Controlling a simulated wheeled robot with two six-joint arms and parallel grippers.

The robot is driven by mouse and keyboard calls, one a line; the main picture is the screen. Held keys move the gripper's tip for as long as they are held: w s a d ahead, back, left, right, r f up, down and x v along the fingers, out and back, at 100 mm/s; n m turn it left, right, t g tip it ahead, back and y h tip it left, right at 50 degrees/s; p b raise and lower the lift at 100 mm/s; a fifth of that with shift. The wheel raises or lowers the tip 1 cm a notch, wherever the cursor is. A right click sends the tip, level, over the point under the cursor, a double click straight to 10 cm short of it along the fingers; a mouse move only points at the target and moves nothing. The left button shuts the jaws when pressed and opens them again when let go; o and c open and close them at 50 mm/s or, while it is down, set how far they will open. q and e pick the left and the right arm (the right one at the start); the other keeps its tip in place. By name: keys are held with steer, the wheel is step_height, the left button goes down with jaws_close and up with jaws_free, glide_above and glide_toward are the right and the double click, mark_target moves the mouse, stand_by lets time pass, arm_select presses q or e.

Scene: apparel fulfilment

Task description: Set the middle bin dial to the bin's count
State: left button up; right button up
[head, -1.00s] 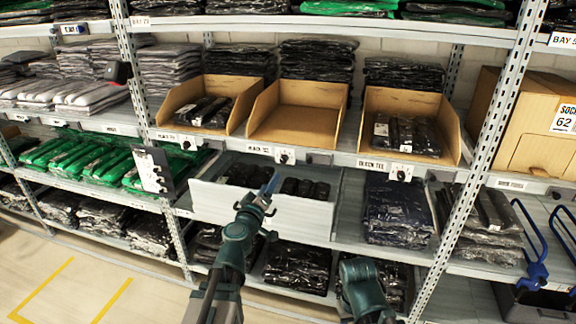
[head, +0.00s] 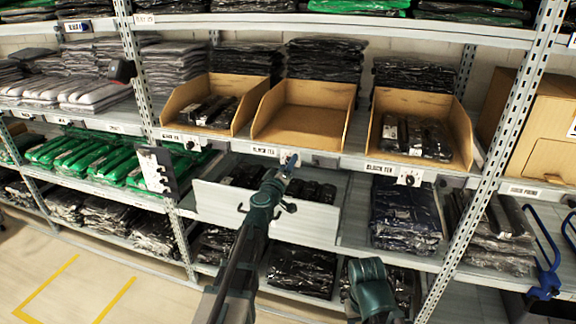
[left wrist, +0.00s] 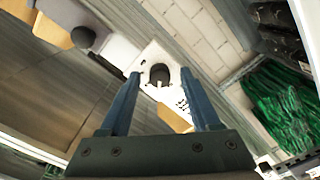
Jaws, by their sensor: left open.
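The middle bin (head: 303,126) is an open cardboard bin, and its visible floor is bare. Its dial is a round black knob (left wrist: 159,74) on a white plate (left wrist: 150,56) on the shelf edge below the bin. My left gripper (head: 289,165) is in front of this plate and hides part of it in the head view. In the left wrist view the two blue fingers (left wrist: 160,84) are apart, one on each side of the knob; I cannot tell if they touch it. A small pale mark shows at the knob's lower edge. The dial's numbers are unreadable.
The left bin (head: 211,105) and right bin (head: 425,124) hold dark packets; the right bin's dial (head: 409,178) is on the shelf edge.

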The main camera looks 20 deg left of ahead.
arm_select(q)
jaws_close()
steer(key=shift+n, duration=0.3)
steer(key=shift+s+n, duration=0.1)
steer(key=shift+n, duration=3.5)
jaws_free()
